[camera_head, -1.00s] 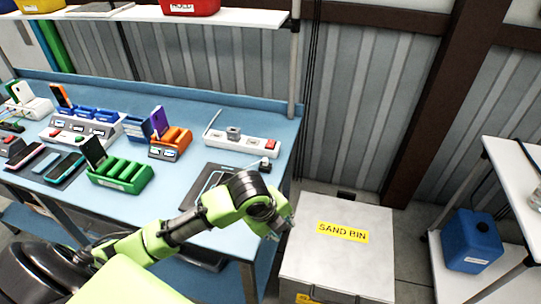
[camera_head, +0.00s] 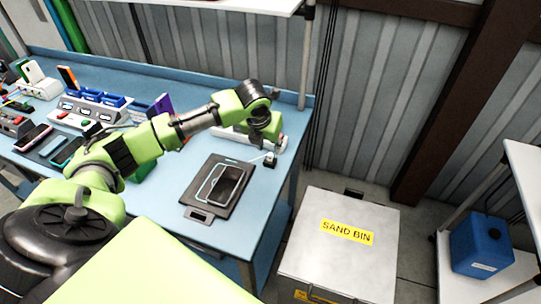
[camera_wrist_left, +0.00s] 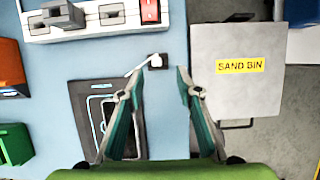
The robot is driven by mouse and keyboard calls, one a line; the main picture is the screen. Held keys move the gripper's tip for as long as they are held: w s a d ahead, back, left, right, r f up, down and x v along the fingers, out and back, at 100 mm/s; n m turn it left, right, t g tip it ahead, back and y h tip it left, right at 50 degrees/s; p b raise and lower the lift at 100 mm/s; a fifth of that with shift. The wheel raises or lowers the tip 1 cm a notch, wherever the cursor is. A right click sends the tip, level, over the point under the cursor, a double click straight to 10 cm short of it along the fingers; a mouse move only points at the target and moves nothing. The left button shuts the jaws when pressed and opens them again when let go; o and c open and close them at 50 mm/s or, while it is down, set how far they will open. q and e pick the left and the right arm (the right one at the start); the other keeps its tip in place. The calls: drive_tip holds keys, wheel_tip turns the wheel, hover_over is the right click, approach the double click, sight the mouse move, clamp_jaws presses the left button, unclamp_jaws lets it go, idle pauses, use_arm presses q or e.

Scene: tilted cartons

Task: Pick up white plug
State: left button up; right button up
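A small plug (camera_wrist_left: 157,60), white on top with a dark part beneath, lies on the blue bench near its right edge, at the end of a white cable. It also shows in the head view (camera_head: 269,159). My left gripper (camera_wrist_left: 160,73) is open and empty above the bench, its two fingers spread to either side just below the plug in the wrist picture. In the head view my left arm reaches over the bench, and the fingers are hard to make out there. My right gripper is not in view.
A white power strip (camera_wrist_left: 120,18) with a red switch lies behind the plug. A dark pad (camera_head: 190,197) with a phone (camera_head: 228,184) lies in front. The sand bin (camera_head: 322,262) stands right of the bench (camera_head: 160,203).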

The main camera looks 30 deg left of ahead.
sight(270, 155)
use_arm(q)
drive_tip(key=shift+x, duration=0.8)
drive_tip(key=shift+w+a+f+p, duration=0.1)
drive_tip(key=shift+a+f+p, duration=0.05)
drive_tip(key=shift+f+p, duration=0.4)
drive_tip(key=p+x, duration=0.1)
drive_tip(key=x, duration=0.2)
drive_tip(key=shift+a+f, duration=0.1)
drive_tip(key=shift+a, duration=0.05)
drive_tip(key=shift+w+f, duration=0.2)
drive_tip(key=shift+f, duration=0.25)
clamp_jaws()
